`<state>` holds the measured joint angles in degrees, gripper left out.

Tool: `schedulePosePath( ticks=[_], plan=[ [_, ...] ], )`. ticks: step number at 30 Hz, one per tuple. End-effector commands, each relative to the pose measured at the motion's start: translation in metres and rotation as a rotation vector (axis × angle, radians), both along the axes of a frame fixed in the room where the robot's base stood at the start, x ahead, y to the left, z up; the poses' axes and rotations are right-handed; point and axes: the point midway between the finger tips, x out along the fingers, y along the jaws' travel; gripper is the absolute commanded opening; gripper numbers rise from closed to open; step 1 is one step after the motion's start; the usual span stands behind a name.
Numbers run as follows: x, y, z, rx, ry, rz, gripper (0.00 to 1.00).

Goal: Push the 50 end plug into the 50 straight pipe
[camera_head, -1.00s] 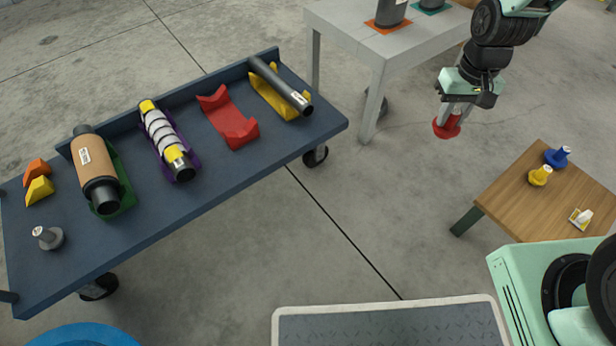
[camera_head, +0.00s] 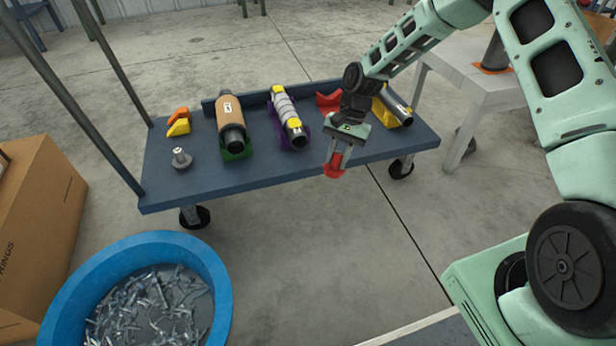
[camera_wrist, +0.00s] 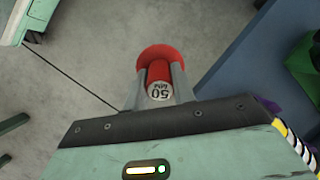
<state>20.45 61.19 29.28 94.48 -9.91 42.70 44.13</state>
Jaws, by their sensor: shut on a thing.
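My gripper (camera_head: 338,158) is shut on a red end plug (camera_head: 334,171), held in the air in front of the blue cart's front edge. In the wrist view, the plug (camera_wrist: 162,54) sits between both fingers (camera_wrist: 160,92), and its end label reads 50. Its wide red flange faces away from my wrist. A straight grey pipe (camera_head: 397,106) lies tilted in a yellow cradle (camera_head: 379,107) at the cart's right end, right of and beyond my gripper. The plug and pipe are apart. The pipe's marking is too small to read.
The blue cart (camera_head: 200,188) also bears a brown muffler (camera_head: 230,112), a wrapped pipe (camera_head: 284,108), a red cradle (camera_head: 326,101) partly behind my arm, and a grey plug (camera_head: 181,159). A blue bin (camera_head: 222,275) of scraps stands front left. A white table (camera_head: 480,88) stands right.

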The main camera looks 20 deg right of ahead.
Motion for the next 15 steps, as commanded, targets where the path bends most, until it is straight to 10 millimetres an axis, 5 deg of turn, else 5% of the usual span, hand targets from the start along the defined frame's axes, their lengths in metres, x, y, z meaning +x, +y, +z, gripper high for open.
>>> schedulePosePath(
  ticks=[4, 15],
  plan=[
    [0.019, 0.021, -0.033, 0.174, 0.083, -0.330, 0.03],
    [0.041, 0.058, -0.057, 0.514, 0.066, -0.918, 0.03]
  ],
)
